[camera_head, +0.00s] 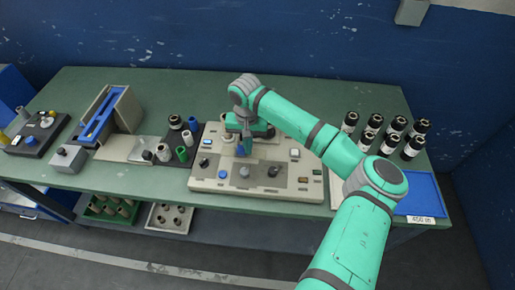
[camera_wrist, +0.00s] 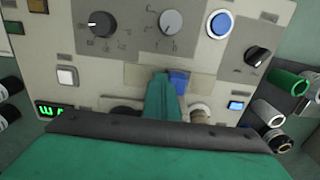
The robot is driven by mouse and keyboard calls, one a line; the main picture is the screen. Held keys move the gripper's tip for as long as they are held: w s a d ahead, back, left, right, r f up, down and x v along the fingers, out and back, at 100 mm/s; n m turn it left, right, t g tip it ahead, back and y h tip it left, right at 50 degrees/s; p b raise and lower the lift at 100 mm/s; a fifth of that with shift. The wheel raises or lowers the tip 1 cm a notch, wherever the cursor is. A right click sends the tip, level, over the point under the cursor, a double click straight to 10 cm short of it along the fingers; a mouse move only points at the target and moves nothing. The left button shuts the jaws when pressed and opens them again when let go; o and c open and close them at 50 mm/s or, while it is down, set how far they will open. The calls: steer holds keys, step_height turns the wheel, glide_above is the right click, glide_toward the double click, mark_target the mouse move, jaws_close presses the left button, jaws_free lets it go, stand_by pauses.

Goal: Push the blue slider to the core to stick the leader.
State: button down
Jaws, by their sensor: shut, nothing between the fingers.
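The blue slider (camera_wrist: 181,80) shows in the wrist view as a small blue block on a beige strip of the machine's panel. It also shows in the head view (camera_head: 240,150), partly behind my fingers. My gripper (camera_wrist: 166,78) is shut and empty, its fingertips pointing down at the strip just left of the slider in the wrist view. Fingers and slider look very close; I cannot tell whether they touch. A pale, round-ended post (camera_wrist: 200,112), perhaps the core, stands close to the slider. The leader cannot be made out, and the gripper body hides the area behind the fingers.
The panel carries a grey knob (camera_wrist: 170,21), black knobs (camera_wrist: 101,23), a blue button (camera_wrist: 219,23) and a white button (camera_wrist: 67,75). Several black rolls (camera_head: 397,124) stand right, near a blue tray (camera_head: 424,188). Green and white rolls (camera_head: 182,154) stand left.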

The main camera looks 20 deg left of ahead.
mark_target(239, 147)
steer(key=shift+s+a, duration=0.15)
steer(key=shift+a, duration=0.7)
steer(key=shift+s+a, duration=0.15)
steer(key=shift+a, duration=0.7)
steer(key=shift+w+d, duration=0.1)
steer(key=shift+d, duration=0.55)
steer(key=shift+r, duration=4)
